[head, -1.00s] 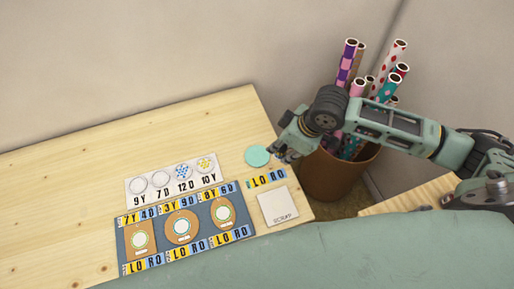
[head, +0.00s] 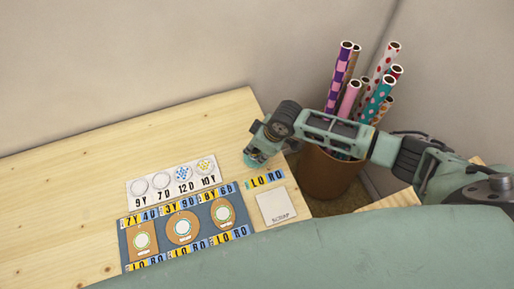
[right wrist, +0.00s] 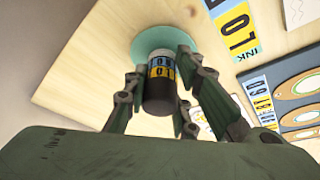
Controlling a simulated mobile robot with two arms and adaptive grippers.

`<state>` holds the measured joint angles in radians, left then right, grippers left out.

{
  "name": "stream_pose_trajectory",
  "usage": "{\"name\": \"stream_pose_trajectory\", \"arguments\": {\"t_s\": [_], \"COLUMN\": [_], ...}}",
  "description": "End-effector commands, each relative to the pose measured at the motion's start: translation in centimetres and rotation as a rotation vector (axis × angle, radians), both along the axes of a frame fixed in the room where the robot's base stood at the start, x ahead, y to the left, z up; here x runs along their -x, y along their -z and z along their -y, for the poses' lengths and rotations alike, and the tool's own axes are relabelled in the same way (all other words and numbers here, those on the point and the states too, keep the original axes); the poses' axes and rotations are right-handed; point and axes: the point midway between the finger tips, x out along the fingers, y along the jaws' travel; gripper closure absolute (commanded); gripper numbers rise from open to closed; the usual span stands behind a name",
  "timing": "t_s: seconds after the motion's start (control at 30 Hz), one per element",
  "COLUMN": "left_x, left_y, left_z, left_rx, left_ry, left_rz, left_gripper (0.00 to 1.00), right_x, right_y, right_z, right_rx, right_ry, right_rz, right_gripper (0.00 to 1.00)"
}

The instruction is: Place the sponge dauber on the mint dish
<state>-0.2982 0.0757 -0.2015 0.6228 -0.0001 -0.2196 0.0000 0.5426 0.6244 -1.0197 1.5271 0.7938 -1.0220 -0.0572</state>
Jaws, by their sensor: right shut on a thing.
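The sponge dauber (right wrist: 160,86) is a short cylinder with a dark end and a blue and yellow label, seen in the right wrist view. My right gripper (right wrist: 158,82) is shut on it, one finger on each side. The round mint dish (right wrist: 146,42) lies on the table right behind the dauber's far end; I cannot tell whether they touch. In the head view my right gripper (head: 256,152) is over the dish's place and hides the dauber and most or all of the dish. My left gripper is not in view.
A blue-grey board (head: 203,217) with tan inkpads and a white card (head: 148,196) with circles lie left of the gripper. A scrap square (head: 276,208) lies in front. A brown bin (head: 325,180) of patterned rolls stands beyond the table's right edge. The table's left is clear.

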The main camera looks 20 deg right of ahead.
Motion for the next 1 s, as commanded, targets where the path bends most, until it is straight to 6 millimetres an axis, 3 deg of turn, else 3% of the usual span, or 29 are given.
{"name": "stream_pose_trajectory", "arguments": {"t_s": [0.3, 0.33, 0.53, 0.83, 1.0], "left_x": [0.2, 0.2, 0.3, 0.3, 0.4], "left_y": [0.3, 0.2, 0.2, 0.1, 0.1], "left_z": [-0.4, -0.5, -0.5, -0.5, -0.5], "left_rx": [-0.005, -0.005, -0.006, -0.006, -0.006], "left_ry": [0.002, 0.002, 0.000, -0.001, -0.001], "left_rz": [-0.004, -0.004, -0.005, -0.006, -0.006], "left_gripper": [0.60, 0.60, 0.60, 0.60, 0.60], "right_x": [0.0, 0.0, 0.0, 0.0, 0.2], "right_y": [0.4, 0.3, 0.3, 0.2, -1.0], "right_z": [0.0, 0.0, 0.0, 0.0, 0.3], "right_rx": [0.000, 0.000, 0.000, 0.000, -0.001], "right_ry": [0.000, 0.000, 0.000, 0.000, 0.000], "right_rz": [0.000, 0.000, 0.000, 0.000, 0.001], "right_gripper": [0.95, 0.74, 0.56, 0.56, 0.56]}}
